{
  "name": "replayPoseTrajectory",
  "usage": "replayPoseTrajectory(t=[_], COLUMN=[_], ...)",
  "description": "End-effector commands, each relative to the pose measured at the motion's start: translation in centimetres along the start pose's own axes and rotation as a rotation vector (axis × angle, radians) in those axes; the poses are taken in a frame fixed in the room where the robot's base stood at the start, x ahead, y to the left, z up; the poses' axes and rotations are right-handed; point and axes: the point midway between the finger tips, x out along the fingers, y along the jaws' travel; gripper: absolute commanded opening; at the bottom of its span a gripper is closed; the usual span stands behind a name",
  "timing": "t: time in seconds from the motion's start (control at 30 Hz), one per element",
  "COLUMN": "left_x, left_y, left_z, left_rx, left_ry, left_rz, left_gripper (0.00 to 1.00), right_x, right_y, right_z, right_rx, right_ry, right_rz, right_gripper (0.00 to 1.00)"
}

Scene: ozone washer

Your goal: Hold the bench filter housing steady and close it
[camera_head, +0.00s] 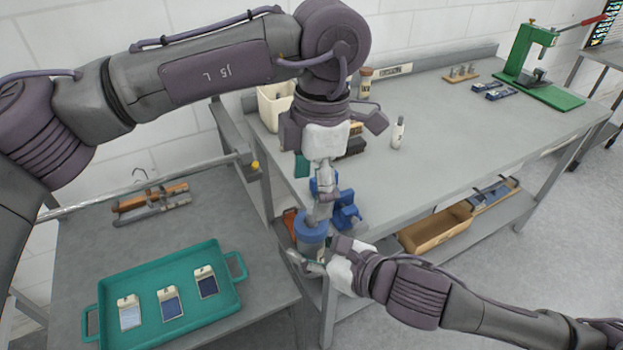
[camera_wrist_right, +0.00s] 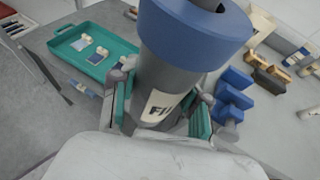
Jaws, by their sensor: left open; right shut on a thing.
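The filter housing has a grey body with a partly readable "Fil" label (camera_wrist_right: 160,108) and a blue cap (camera_wrist_right: 195,30) on top. In the head view its blue cap (camera_head: 310,234) is at the table's front left corner. My right gripper (camera_head: 318,264) is shut on the grey body from the front right, with its green-padded fingers on both sides below the cap. My left gripper (camera_head: 323,205) is open and points down, just above the cap. Its fingertips partly cover the cap, and I cannot tell whether they touch it. The seam under the cap is not clear.
A blue bench fixture (camera_head: 346,212) sits right beside the housing. A teal tray (camera_head: 222,252) with several small labelled items is on the lower left table.

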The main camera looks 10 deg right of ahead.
Motion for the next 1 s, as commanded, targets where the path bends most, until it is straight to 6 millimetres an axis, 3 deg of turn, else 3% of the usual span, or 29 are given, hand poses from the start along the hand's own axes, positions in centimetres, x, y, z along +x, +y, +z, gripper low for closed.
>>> replayPoseTrajectory(t=[0.3,0.5,0.7,1.0], left_x=[-0.54,-0.83,-0.98,-1.00], left_y=[-0.08,-0.12,-0.17,-0.19], left_z=[-0.15,-0.21,-0.20,-0.20], left_rx=[-0.701,-1.071,-1.272,-1.317], left_ry=[-0.042,-0.061,-0.070,-0.070], left_rz=[-0.014,-0.033,-0.048,-0.051], left_gripper=[0.80,0.80,0.80,0.80], right_x=[-0.02,-0.02,-0.02,-0.02], right_y=[0.01,0.01,0.00,0.00], right_z=[0.12,0.12,0.12,0.12], right_rx=[-0.001,-0.001,-0.001,-0.001], right_ry=[-0.003,-0.003,-0.003,-0.003], right_rz=[0.000,0.000,0.000,0.000], right_gripper=[0.00,0.00,0.00,0.00])
